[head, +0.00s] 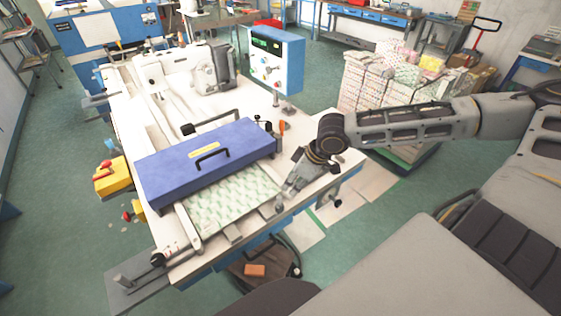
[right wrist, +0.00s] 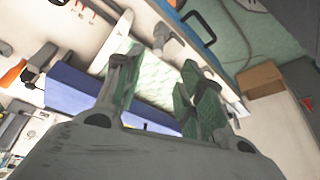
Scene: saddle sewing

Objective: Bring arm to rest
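My right arm (head: 420,124) reaches in from the right over the sewing table's right corner. My right gripper (head: 289,192) points down and left at the right end of the patterned green-and-white sheet (head: 232,203). In the right wrist view its two fingers (right wrist: 158,85) stand apart, with the sheet and white tabletop behind the gap. I see nothing held between them. Whether the fingertips touch anything below is unclear. My left gripper is in neither view.
The blue cover with a black handle (head: 206,152) lies across the white table (head: 138,117), just left of the gripper. A sewing machine (head: 185,70) stands at the back. A blue control box (head: 276,60) and stacked patterned bundles (head: 385,80) stand behind. Green floor (head: 388,222) shows right of the table.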

